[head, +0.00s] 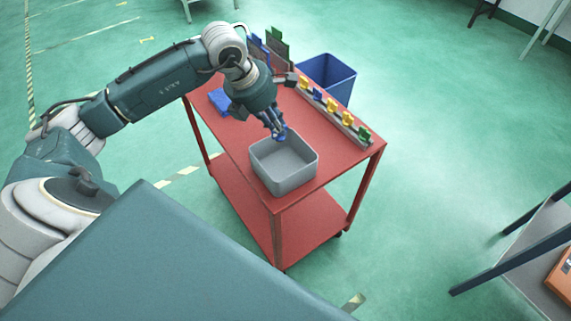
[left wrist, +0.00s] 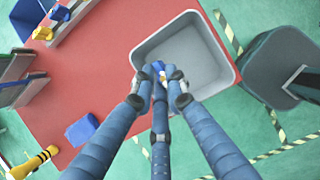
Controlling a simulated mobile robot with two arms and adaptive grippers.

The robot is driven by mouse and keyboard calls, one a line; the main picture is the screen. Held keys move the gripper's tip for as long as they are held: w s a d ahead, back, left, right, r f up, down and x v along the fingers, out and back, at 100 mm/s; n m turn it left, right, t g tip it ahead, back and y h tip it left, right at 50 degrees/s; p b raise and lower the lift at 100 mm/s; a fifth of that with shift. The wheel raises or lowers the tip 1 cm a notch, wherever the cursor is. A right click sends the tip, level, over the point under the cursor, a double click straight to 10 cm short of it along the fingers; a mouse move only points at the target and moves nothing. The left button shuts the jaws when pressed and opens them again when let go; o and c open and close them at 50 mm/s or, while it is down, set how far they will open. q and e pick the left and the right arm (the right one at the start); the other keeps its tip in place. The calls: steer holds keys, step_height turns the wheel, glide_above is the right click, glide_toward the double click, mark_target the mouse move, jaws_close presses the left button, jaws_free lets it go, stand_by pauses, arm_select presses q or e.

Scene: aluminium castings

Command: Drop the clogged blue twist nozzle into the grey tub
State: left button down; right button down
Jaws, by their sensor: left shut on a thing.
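The grey tub (head: 290,180) stands open on the red cart's top; its inside looks empty where I see it. The wrist view also shows the tub (left wrist: 190,48). My left gripper (head: 281,136) points down at the tub's far rim. In the left wrist view the left gripper (left wrist: 160,82) is shut on a small blue piece, the blue twist nozzle (left wrist: 158,67). The fingers hide most of the nozzle. It overlaps the tub's rim and inner corner in that view; its height above the tub is hard to tell. My right gripper is not in view.
The red cart (head: 230,139) carries a rail with several yellow, blue and green nozzles (head: 346,118) along its right edge. A blue block (head: 219,101) and upright panels (head: 275,48) are at the far left. A blue bin (head: 335,78) stands behind the cart.

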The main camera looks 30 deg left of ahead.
arm_select(q)
steer(key=c, duration=1.7)
jaws_free()
steer(key=shift+o, duration=0.2)
steer(key=shift+r, duration=0.1)
steer(key=v, duration=1.2)
